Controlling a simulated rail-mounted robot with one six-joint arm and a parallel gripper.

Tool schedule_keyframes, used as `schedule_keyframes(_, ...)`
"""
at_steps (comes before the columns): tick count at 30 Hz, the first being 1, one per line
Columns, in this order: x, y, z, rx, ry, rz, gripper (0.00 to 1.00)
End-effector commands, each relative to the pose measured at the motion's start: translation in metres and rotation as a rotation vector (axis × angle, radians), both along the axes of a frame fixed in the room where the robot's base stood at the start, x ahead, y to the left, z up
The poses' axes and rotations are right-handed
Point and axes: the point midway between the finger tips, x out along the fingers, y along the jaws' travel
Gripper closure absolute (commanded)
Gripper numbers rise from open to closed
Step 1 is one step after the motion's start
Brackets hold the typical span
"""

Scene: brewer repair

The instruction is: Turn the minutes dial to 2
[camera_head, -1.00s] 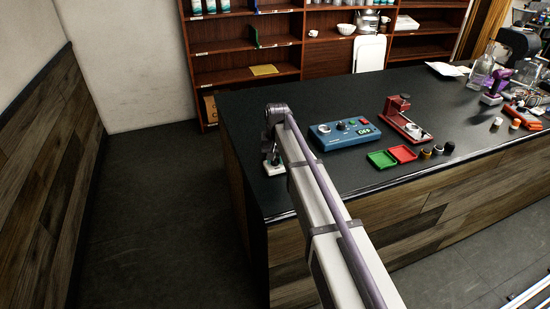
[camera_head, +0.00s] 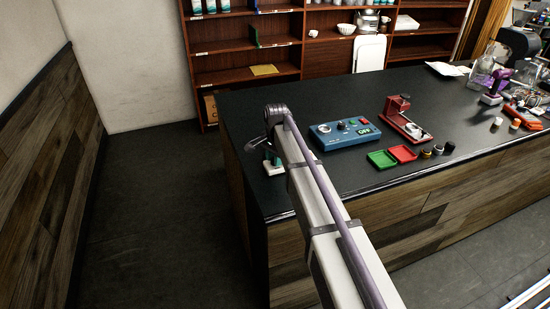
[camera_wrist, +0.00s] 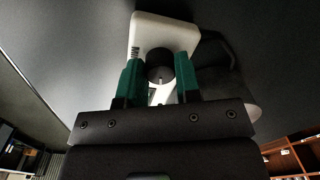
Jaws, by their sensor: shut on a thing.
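In the wrist view, a small white device (camera_wrist: 165,30) lies on the dark counter. Its round dark dial (camera_wrist: 159,74) carries a pale pointer mark that faces toward my gripper's base. My gripper (camera_wrist: 158,80) has its two green fingers on either side of this dial, shut on it. The numbers around the dial are too small or hidden to read. In the head view, my gripper (camera_head: 271,160) is low at the counter's left end, partly hidden by my arm, and the white device shows only as a small pale patch beneath it.
On the black counter (camera_head: 320,185), a blue control box (camera_head: 345,132) reading OFF stands right of my arm. Farther right are a red stand (camera_head: 396,118), a green tray (camera_head: 381,159), a red tray (camera_head: 404,153) and small round pieces. Shelves (camera_head: 245,75) stand behind.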

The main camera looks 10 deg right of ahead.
Motion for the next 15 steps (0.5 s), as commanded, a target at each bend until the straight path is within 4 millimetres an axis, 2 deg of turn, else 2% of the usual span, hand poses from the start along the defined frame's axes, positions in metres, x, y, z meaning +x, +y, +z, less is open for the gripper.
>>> schedule_keyframes(15, -0.0004, 0.0002, -0.0002, 0.0, 0.0, -0.064, 0.93)
